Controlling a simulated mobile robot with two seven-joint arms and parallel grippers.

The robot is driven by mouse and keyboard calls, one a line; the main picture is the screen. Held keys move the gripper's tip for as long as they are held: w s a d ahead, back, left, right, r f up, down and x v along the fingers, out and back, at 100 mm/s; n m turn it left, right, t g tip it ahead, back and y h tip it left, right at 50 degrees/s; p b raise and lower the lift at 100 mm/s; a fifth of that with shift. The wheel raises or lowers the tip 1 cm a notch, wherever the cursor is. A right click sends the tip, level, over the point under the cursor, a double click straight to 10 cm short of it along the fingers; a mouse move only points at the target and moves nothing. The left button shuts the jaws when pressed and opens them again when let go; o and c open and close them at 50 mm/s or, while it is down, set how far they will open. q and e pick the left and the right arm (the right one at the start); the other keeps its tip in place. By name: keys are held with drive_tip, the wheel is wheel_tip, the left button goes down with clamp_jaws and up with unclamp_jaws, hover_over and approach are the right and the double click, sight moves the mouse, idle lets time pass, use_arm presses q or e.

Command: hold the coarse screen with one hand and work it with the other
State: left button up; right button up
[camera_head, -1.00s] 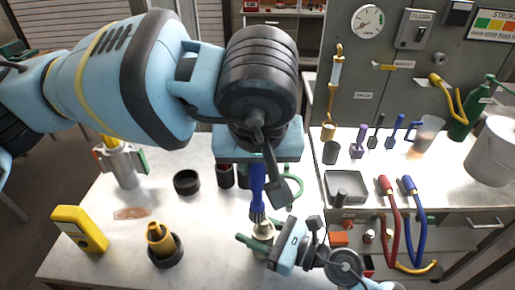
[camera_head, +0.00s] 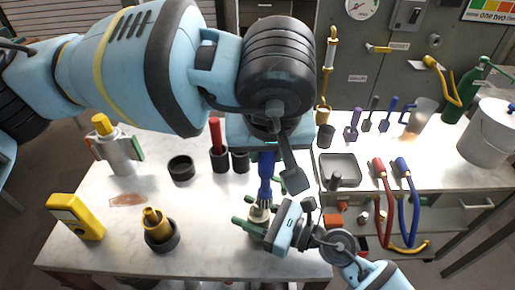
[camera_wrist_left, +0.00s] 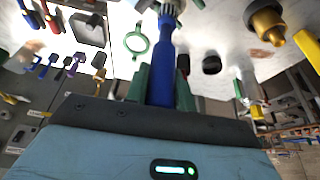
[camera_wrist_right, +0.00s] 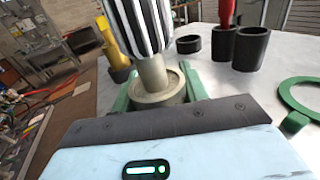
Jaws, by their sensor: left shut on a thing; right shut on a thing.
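My left gripper (camera_head: 268,150) is shut on the blue handle of a brush (camera_head: 265,172), which points down with striped dark-and-white bristles. The handle runs between the green fingers in the left wrist view (camera_wrist_left: 161,75). My right gripper (camera_head: 265,228) is shut on the coarse screen (camera_head: 260,214), a small beige round piece with a stem, low over the table. In the right wrist view the screen (camera_wrist_right: 158,92) sits between the green fingers, its stem rising to the bristles (camera_wrist_right: 142,25). Bristles and stem overlap there; I cannot tell how firmly they touch.
Dark cups (camera_head: 220,160), a black ring (camera_head: 181,169), a yellow meter (camera_head: 76,216) and a brass piece in a dark holder (camera_head: 158,232) stand on the white table.

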use_arm(q)
drive_tip(key=shift+d, duration=0.4)
drive_tip(key=a+r, duration=0.3)
drive_tip(key=r, duration=0.5)
drive_tip(key=shift+a, duration=0.15)
idle(0.7)
idle(0.9)
